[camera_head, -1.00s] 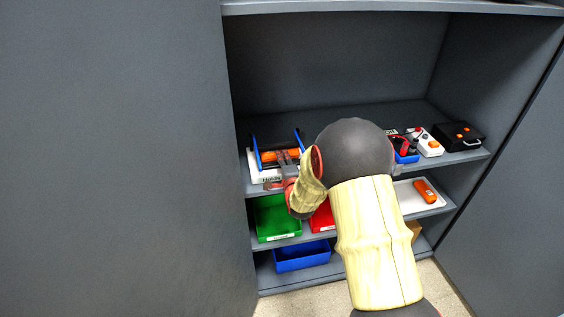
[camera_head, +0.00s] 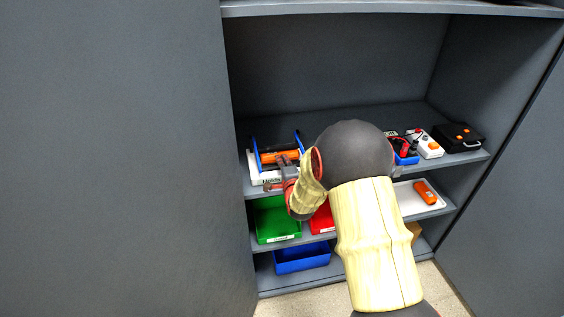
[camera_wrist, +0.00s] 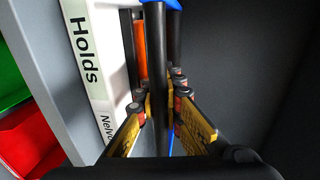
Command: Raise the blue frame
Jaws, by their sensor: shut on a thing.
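The blue frame (camera_head: 255,153) stands on the upper shelf at the left, with blue uprights at its ends and a dark bar across. In the wrist view the dark bar runs between my fingers, with a blue end (camera_wrist: 160,3) at the top. My gripper (camera_head: 284,162) reaches in from the front right and is shut on this bar; it also shows in the wrist view (camera_wrist: 160,100). An orange cylinder (camera_head: 283,156) lies at the frame, partly behind my gripper. Whether the frame's feet touch the surface below is hard to see.
Green (camera_head: 277,217), red (camera_head: 321,219) and blue (camera_head: 301,257) bins stand below. A black case (camera_head: 458,138) and a white device (camera_head: 429,147) stand right. Space above the shelf is clear.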

